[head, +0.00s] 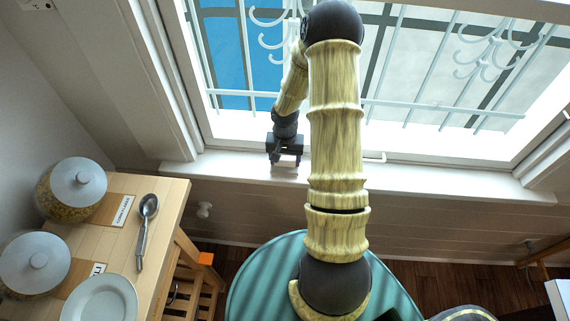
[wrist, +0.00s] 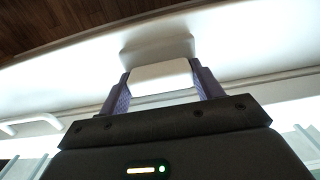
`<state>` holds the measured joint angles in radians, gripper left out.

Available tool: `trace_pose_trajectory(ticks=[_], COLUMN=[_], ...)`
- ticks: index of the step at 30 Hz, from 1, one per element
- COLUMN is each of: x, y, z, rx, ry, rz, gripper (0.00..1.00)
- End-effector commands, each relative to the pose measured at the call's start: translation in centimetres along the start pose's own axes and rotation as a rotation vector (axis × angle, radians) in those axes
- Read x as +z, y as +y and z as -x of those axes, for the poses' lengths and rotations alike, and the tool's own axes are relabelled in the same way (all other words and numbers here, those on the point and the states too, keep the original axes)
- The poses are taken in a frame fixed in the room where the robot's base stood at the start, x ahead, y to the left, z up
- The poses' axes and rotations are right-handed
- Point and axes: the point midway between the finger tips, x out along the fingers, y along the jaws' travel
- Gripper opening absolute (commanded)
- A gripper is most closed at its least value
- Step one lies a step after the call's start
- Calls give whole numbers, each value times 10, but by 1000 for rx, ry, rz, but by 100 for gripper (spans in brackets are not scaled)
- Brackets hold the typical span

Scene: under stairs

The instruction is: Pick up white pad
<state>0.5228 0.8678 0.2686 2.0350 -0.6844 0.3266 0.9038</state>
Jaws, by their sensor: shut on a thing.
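The white pad (wrist: 160,77) is a small, pale block with rounded corners. In the wrist view it sits between the two purple-blue fingers of my gripper (wrist: 161,72), which are shut on its sides. In the head view my gripper (head: 285,160) points down at the white windowsill, and the pad (head: 285,170) shows only as a small pale patch below it. A greyish shape, perhaps the pad's shadow, lies just beyond the pad in the wrist view. I cannot tell whether the pad touches the sill.
The windowsill (head: 420,181) runs below a barred window (head: 440,70). A wooden table (head: 170,200) at the left holds two lidded jars (head: 78,185) (head: 35,262), a spoon (head: 142,235) and a white plate (head: 100,300).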

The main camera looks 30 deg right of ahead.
Motion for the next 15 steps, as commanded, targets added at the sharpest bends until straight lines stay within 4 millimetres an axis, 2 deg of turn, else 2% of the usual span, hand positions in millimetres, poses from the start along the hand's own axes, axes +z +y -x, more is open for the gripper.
trace_pose_trajectory(ticks=[8,11,15], x=[-1,-1,-2], y=[0,0,0], z=[6,17,41], rx=[-1,-1,-1], ry=[2,4,6], rz=[-1,-2,-2], gripper=[39,39,39])
